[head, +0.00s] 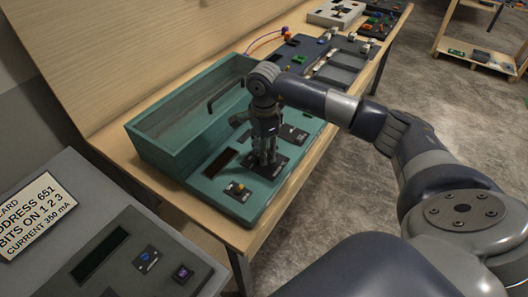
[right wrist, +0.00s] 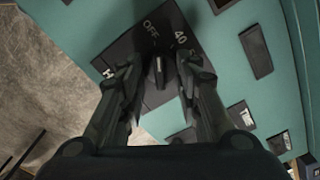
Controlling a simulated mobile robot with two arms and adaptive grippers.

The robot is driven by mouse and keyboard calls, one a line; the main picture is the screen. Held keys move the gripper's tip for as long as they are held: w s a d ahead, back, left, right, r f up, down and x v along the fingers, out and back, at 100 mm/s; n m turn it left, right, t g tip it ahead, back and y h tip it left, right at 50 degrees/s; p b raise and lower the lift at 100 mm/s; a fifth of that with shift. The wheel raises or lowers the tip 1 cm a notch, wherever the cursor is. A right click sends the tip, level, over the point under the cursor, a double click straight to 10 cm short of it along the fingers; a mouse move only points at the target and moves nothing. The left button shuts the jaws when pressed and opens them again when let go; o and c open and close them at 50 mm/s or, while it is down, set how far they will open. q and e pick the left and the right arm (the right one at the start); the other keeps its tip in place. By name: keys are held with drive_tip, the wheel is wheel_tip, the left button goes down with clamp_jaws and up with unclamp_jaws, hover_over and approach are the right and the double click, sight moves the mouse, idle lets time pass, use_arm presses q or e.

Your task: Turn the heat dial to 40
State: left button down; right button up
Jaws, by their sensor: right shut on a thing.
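The heat dial (right wrist: 159,73) is a dark knob on a black square plate (right wrist: 125,48), on the teal console (head: 225,206). The plate carries white marks OFF (right wrist: 151,29) and 40 (right wrist: 181,37), with another label partly hidden at the left. My right gripper (head: 265,160) points down over the plate. In the right wrist view its two fingers (right wrist: 159,85) are shut on the dial, one on each side. A light pointer line on the knob faces the side with OFF and 40; its exact setting is hard to tell. My left gripper is out of view.
The console's clear-fronted box (head: 160,150) with a dark handle stands behind the panel. A grey console (head: 140,225) is at the lower left. More devices (head: 335,55) line the wooden bench farther off.

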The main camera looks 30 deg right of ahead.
drive_tip(key=m+b, duration=0.2)
drive_tip(key=m, duration=0.1)
drive_tip(key=shift+f, duration=0.1)
drive_tip(key=shift+s+m+b, duration=0.1)
drive_tip(key=shift+m+b, duration=0.6)
drive_tip(key=shift+m, duration=1.3)
drive_tip(key=o, duration=1)
drive_tip(key=shift+a, duration=0.1)
drive_tip(key=shift+o, duration=0.2)
drive_tip(key=shift+r, duration=0.25)
wheel_tip(320, 180, up, 12)
drive_tip(key=shift+f, duration=0.15)
